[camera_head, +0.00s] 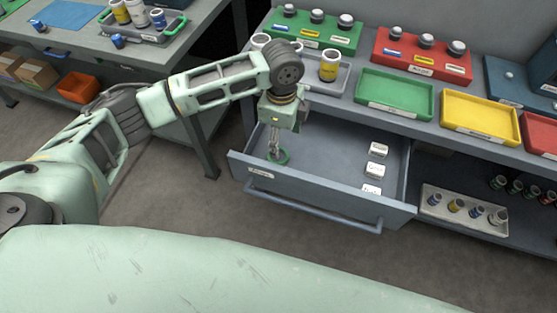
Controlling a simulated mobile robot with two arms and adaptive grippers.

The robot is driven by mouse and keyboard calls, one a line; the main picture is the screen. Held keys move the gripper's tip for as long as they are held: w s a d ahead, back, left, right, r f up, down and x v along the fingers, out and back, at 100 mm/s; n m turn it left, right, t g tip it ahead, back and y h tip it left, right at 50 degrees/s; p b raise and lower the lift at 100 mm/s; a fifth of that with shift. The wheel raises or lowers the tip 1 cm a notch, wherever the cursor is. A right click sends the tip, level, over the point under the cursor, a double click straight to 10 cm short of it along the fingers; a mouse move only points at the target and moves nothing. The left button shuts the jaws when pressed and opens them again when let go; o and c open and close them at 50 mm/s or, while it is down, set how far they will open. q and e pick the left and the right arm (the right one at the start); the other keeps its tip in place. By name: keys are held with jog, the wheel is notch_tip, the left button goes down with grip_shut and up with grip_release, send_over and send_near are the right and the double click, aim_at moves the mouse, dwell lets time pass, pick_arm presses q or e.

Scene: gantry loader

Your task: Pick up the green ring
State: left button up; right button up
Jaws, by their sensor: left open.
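The green ring (283,156) lies on the floor of the open grey drawer (330,205), near the drawer's left side. My left gripper (275,153) reaches down into the drawer with its fingers pointing down at the ring. The fingertips are at the ring's left part, and they are open. Whether they touch the ring cannot be told. Part of the ring is hidden behind the fingers. My right gripper does not show.
Several small white boxes (377,150) lie along the drawer's right side. The bench above holds a green tray (395,94), a yellow tray (480,117) and racks with grey-topped parts. A white tray (463,212) with small bottles stands on the shelf right of the drawer. The drawer's middle is clear.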

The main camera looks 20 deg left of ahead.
pick_arm(q)
notch_tip(320, 180, down, 3)
jog(key=shift+f, duration=0.15)
jog(key=f, duration=0.4)
jog(key=a+f, duration=0.1)
jog(key=shift+w+f, duration=0.2)
jog(key=shift+f, duration=0.2)
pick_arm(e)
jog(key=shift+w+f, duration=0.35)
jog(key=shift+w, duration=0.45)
pick_arm(q)
jog(key=shift+c, duration=0.5)
jog(key=c, duration=1.3)
notch_tip(320, 180, up, 10)
jog(key=shift+r, duration=0.1)
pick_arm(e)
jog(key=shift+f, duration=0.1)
